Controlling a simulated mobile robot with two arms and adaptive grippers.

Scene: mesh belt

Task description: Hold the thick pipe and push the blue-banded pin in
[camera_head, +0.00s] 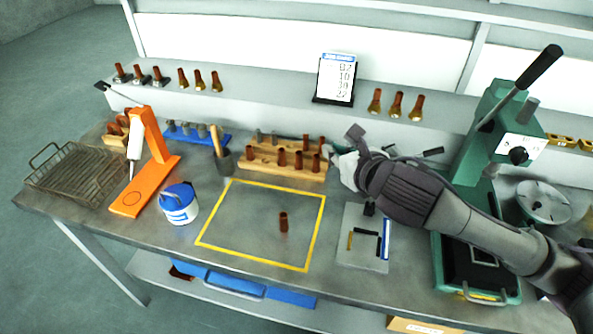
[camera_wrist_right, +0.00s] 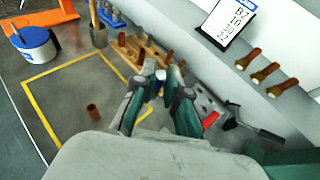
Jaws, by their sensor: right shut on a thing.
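A short, wide copper-brown pipe (camera_head: 283,222) stands upright and alone inside the yellow-outlined area; it also shows in the right wrist view (camera_wrist_right: 93,112). My right gripper (camera_head: 336,157) is just off the right end of the wooden rack. In the right wrist view its fingers (camera_wrist_right: 161,77) are shut on a small pin with a blue band (camera_wrist_right: 160,75), held between the fingertips. Most of the pin is hidden by the fingers. My left gripper is not in view.
The wooden rack (camera_head: 262,167) holds several copper pipes and grey pins. A blue-and-white tub (camera_head: 179,204), an orange stand (camera_head: 150,165) and a wire basket (camera_head: 75,178) stand on the left. A green press (camera_head: 487,130) stands on the right. The yellow-outlined area is otherwise clear.

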